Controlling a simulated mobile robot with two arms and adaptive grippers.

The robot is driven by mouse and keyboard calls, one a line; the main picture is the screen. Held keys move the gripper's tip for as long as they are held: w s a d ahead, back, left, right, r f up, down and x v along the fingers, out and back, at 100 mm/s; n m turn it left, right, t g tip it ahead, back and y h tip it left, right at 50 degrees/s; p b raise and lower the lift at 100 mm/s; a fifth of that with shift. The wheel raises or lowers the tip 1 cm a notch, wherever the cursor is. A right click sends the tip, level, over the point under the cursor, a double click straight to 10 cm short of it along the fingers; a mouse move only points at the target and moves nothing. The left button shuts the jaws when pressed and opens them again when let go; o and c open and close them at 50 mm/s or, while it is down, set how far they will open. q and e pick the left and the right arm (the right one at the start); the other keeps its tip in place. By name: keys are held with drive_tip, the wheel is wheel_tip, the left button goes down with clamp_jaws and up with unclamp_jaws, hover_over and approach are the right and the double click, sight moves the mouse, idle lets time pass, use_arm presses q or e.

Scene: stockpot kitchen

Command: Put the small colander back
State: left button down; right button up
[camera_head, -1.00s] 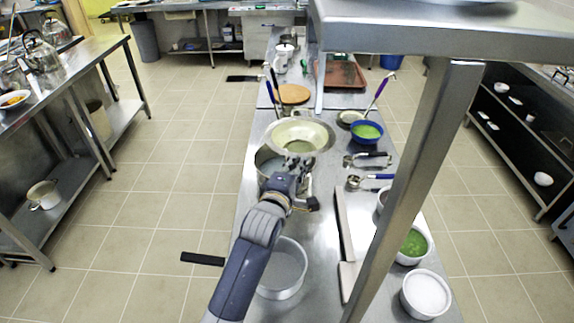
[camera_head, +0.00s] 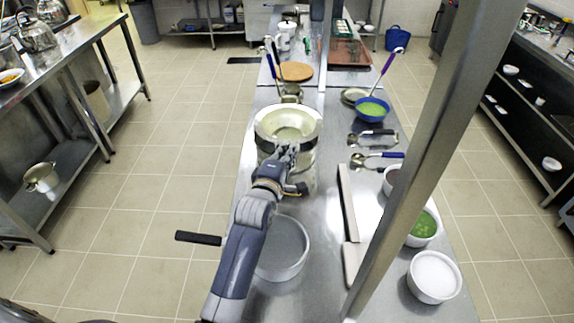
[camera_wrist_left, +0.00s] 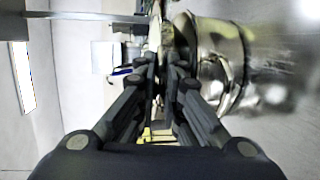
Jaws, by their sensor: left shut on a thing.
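The small colander (camera_head: 272,119), a shallow cream bowl with a wide rim, is at the middle of the counter in the head view. It is over the steel stockpot (camera_head: 303,173), covering its mouth. I cannot tell whether it touches the pot. My left gripper (camera_head: 287,150) is shut on the colander's near edge. In the left wrist view the fingers (camera_wrist_left: 161,68) are close together on the thin, edge-on colander (camera_wrist_left: 155,36), with the shiny stockpot (camera_wrist_left: 216,62) just right of them. My right gripper is not in view.
A white round pan (camera_head: 283,262) stands near my left arm. A blue bowl (camera_head: 371,108) of green food, ladles (camera_head: 372,133) and white bowls (camera_head: 434,277) line the right side. A steel post (camera_head: 433,150) rises there. A round wooden board (camera_head: 295,72) lies farther back.

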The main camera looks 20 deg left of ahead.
use_arm(q)
wheel_tip(320, 180, down, 3)
drive_tip(key=shift+w+f+b, duration=0.1)
drive_tip(key=shift+w+b, duration=0.05)
drive_tip(key=shift+b, duration=0.9)
drive_tip(key=shift+s+f, duration=0.15)
drive_tip(key=shift+s, duration=0.1)
drive_tip(key=c, duration=2.1)
unclamp_jaws()
drive_tip(key=shift+f, duration=0.2)
drive_tip(key=shift+c, duration=0.2)
drive_tip(key=o, duration=0.4)
drive_tip(key=shift+w, duration=0.1)
drive_tip(key=shift+r, duration=0.15)
